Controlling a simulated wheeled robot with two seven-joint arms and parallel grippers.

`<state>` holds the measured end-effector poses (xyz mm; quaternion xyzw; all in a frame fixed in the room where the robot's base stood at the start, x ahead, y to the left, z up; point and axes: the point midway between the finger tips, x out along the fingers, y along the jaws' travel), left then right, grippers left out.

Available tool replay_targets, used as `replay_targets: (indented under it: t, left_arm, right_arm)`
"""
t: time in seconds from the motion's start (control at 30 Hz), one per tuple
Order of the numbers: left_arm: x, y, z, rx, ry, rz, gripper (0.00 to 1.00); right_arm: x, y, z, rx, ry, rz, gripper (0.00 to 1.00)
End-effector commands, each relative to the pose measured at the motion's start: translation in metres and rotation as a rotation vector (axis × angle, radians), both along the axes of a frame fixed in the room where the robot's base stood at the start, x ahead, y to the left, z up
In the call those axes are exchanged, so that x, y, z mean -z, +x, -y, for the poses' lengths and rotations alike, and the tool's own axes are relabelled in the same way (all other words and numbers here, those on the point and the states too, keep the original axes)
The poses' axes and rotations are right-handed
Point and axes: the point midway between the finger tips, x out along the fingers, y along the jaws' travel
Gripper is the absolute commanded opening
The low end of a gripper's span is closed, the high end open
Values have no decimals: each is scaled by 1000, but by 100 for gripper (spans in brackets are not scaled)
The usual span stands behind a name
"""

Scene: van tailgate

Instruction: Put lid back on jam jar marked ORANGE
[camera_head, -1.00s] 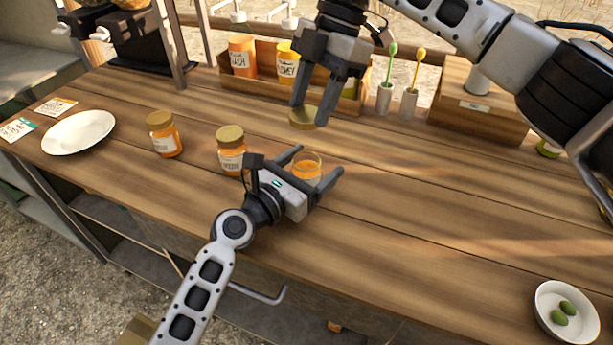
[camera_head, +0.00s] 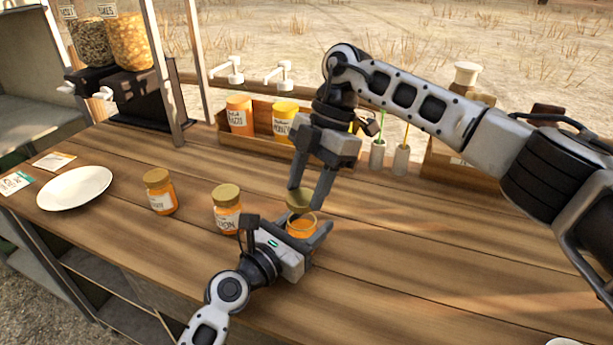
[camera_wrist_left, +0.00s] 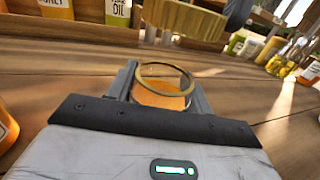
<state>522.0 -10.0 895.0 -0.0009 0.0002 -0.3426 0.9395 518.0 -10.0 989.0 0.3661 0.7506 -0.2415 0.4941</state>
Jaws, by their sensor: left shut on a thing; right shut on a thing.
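An open glass jar (camera_head: 302,226) of orange jam stands on the counter, its rim bare. My left gripper (camera_head: 305,231) is shut around it from the near side. In the left wrist view the jar (camera_wrist_left: 163,92) sits between the fingers. My right gripper (camera_head: 302,198) points down and is shut on a gold lid (camera_head: 298,203). The lid is just above the jar and a little behind its rim in the head view. In the left wrist view the lid (camera_wrist_left: 185,19) hangs above and beyond the rim, with a gap between. The open jar's label is hidden.
Two lidded jam jars, one nearer (camera_head: 227,208) and one farther left (camera_head: 160,191), stand left of my left gripper. A white plate (camera_head: 75,188) and cards lie at far left. A wooden box (camera_head: 262,142) of containers is at the back.

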Motion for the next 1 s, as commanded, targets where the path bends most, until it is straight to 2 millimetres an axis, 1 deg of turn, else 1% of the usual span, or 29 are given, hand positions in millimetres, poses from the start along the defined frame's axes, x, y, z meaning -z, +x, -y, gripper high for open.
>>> replay_targets:
  t: [0.07, 0.53, 0.8, 1.0]
  left_arm:
    - [0, 0, 0, 0, 1, -1, 10]
    - [1, 0, 0, 0, 1, -1, 10]
    - [1, 0, 0, 0, 1, -2, 10]
    - [1, 0, 0, 0, 1, -2, 10]
  right_arm:
    - [3, 0, 0, 0, 1, 2, 25]
    - [3, 0, 0, 0, 1, 1, 25]
    - [18, 0, 0, 1, 0, -2, 25]
    - [20, 0, 0, 1, 0, 0, 25]
